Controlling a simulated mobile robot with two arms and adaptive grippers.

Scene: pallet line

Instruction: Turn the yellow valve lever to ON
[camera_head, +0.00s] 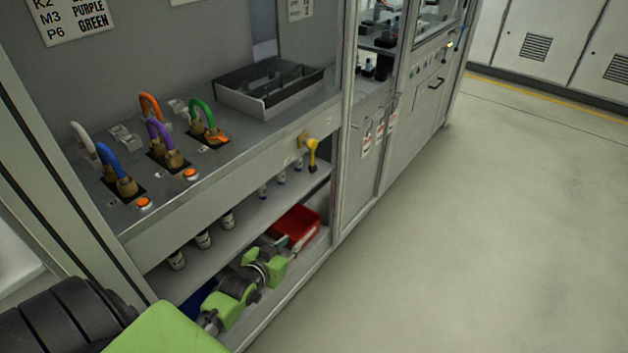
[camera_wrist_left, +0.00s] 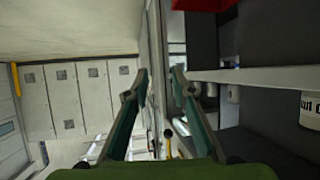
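The yellow valve lever (camera_head: 312,153) hangs down from a brass-coloured fitting (camera_head: 303,138) on the front panel of the bench. My left gripper (camera_head: 290,244) is below the lever, beside the lower shelf and in front of the red bin, apart from the lever. In the left wrist view its two fingers (camera_wrist_left: 160,76) are spread with nothing held. The yellow lever also shows there, small, low between the fingers (camera_wrist_left: 168,136). Any ON marking is too small to read. My right gripper is in neither view.
A red bin (camera_head: 298,222) stands on the lower shelf. Several coloured hoses, including a green one (camera_head: 203,112), and orange buttons (camera_head: 191,174) are on the bench top, with a dark tray (camera_head: 268,88) behind. The floor (camera_head: 480,230) to the right is clear.

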